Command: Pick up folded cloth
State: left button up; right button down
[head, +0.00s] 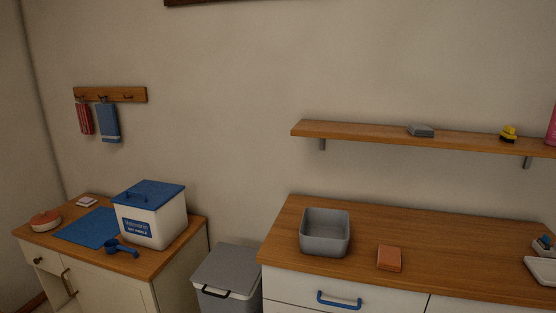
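No gripper of mine shows in the head view. A small grey flat block (421,130), which looks like a folded cloth, lies on the wooden wall shelf (360,132). A small pale pink and white flat item (87,202) lies at the back of the left cabinet top; it could also be a folded cloth, but it is too small to tell. A red striped towel (84,119) and a blue towel (108,123) hang from a wooden hook rail (112,95).
The left cabinet holds a white bin with blue lid (152,216), a blue mat (88,228), a blue scoop (121,248) and a red-topped round dish (45,221). A grey basin (325,232) and an orange block (389,258) stand on the right counter. A grey-lidded bin (227,271) stands between.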

aim_at(388, 257)
jog(key=i+j+z, duration=0.2)
jog(key=z, duration=0.3)
jog(key=i+j+z, duration=0.15)
jog(key=j+z, duration=0.3)
jog(key=l, duration=0.15)
